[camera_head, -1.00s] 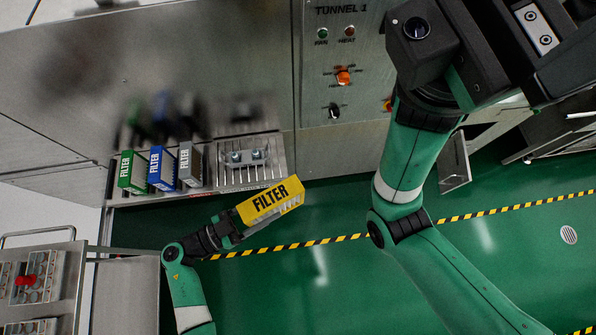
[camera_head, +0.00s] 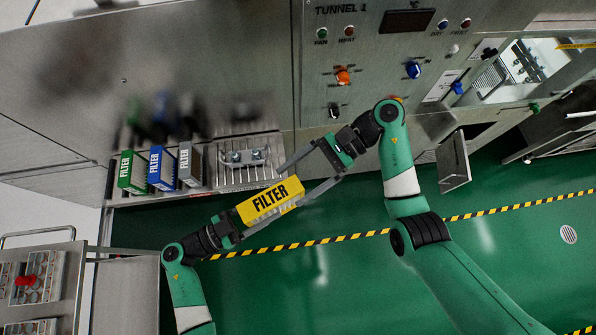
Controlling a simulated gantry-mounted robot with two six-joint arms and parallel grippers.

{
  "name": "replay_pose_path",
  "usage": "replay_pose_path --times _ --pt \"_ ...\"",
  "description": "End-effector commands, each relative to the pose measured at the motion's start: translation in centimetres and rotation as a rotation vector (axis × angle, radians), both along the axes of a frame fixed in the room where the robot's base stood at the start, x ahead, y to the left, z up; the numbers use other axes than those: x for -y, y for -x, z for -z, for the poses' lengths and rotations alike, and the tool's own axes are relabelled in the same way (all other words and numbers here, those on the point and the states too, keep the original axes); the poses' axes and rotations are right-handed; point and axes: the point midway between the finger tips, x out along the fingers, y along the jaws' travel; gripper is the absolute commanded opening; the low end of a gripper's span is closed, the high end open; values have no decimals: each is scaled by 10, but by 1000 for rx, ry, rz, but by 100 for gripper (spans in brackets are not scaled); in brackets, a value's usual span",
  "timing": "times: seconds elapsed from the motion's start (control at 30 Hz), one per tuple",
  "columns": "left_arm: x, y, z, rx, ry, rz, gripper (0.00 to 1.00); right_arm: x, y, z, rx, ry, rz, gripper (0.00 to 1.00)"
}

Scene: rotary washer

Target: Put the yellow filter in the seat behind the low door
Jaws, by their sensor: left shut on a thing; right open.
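The yellow filter (camera_head: 268,199) is a box-shaped cartridge marked FILTER, held over the green floor in front of the shelf. My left gripper (camera_head: 236,224) is shut on its left end. My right gripper (camera_head: 305,174) is open, its two long fingers reaching toward the filter's right end, one above and one below it. I cannot tell whether they touch it. A low door (camera_head: 453,162) stands open at the bottom of the machine, to the right of my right gripper. The seat behind it is not clearly visible.
Green (camera_head: 132,173), blue (camera_head: 162,169) and grey (camera_head: 189,166) filters stand on the shelf (camera_head: 250,178) at left. The tunnel control panel (camera_head: 345,60) is above my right gripper. A cart (camera_head: 45,285) stands at lower left. The floor at lower right is open.

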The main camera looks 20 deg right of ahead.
Motion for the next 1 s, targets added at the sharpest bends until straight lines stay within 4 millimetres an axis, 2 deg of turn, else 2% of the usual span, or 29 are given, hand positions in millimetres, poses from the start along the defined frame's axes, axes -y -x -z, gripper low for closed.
replay_pose_path --times 0.1,0.23,0.6,0.73,0.97,1.0 --pt "0 0 -1 1 1 0 0 2 -1 -1 2 -1 6 91" --pt "0 0 0 1 1 0 0 -7 1 3 1 -1 4 91" --pt "0 0 -1 1 1 0 0 -60 10 24 3 -3 4 91" --pt "0 0 -1 1 1 0 0 -66 10 27 6 -2 6 91" --pt "0 0 -1 1 1 0 0 -67 10 27 6 -2 6 91" --pt "0 0 -1 1 1 0 0 -67 10 27 5 -3 6 84"
